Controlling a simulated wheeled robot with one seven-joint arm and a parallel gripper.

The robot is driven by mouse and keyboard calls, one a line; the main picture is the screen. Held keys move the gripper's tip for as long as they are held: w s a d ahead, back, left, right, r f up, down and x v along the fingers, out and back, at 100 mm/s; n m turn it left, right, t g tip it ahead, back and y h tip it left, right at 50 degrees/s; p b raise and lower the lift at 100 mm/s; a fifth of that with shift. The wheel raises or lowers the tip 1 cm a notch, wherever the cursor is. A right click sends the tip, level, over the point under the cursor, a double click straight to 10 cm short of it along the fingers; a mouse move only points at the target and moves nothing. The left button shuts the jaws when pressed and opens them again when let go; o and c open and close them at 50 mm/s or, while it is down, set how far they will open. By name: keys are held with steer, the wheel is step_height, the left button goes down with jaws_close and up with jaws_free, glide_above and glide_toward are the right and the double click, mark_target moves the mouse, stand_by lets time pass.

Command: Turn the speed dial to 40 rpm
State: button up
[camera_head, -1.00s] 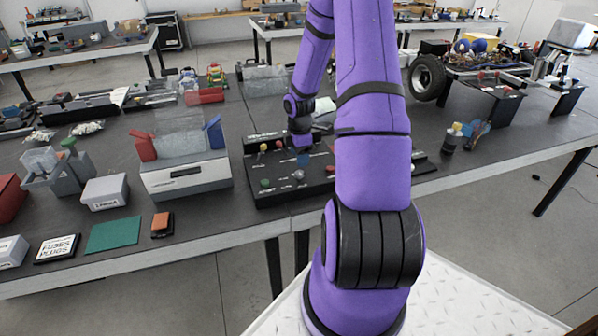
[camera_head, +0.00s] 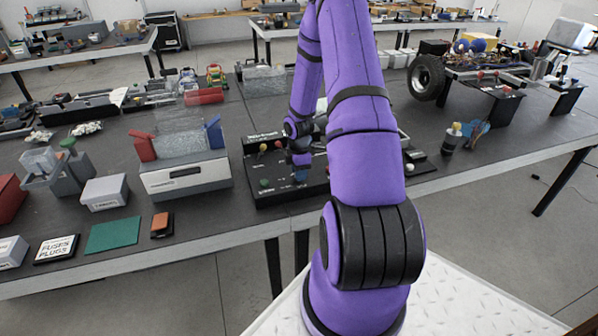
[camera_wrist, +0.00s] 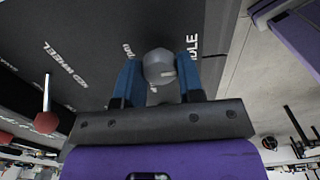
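The dark control panel (camera_head: 262,190) stands on the workbench, with small knobs and levers on top. In the wrist view a round grey dial (camera_wrist: 158,67) with a pale mark on its right side sits between the two blue fingers of my gripper (camera_wrist: 159,76). The fingers stand on either side of the dial with narrow gaps, so they look open around it; contact is not clear. White lettering shows beside it, partly covered. In the head view my gripper (camera_head: 300,174) is low over the panel and hides the dial. The dial's reading is not legible.
A red knob (camera_wrist: 46,122) shows at left in the wrist view. A grey box (camera_head: 186,178) stands left of the panel.

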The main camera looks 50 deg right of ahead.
steer(key=shift+c, duration=1.3)
steer(key=m, duration=0.4)
steer(key=shift+m, duration=0.4)
steer(key=m, duration=0.3)
steer(key=shift+m, duration=0.3)
steer(key=m, duration=0.3)
steer(key=shift+m, duration=0.3)
steer(key=m, duration=1.1)
steer(key=shift+m, duration=0.3)
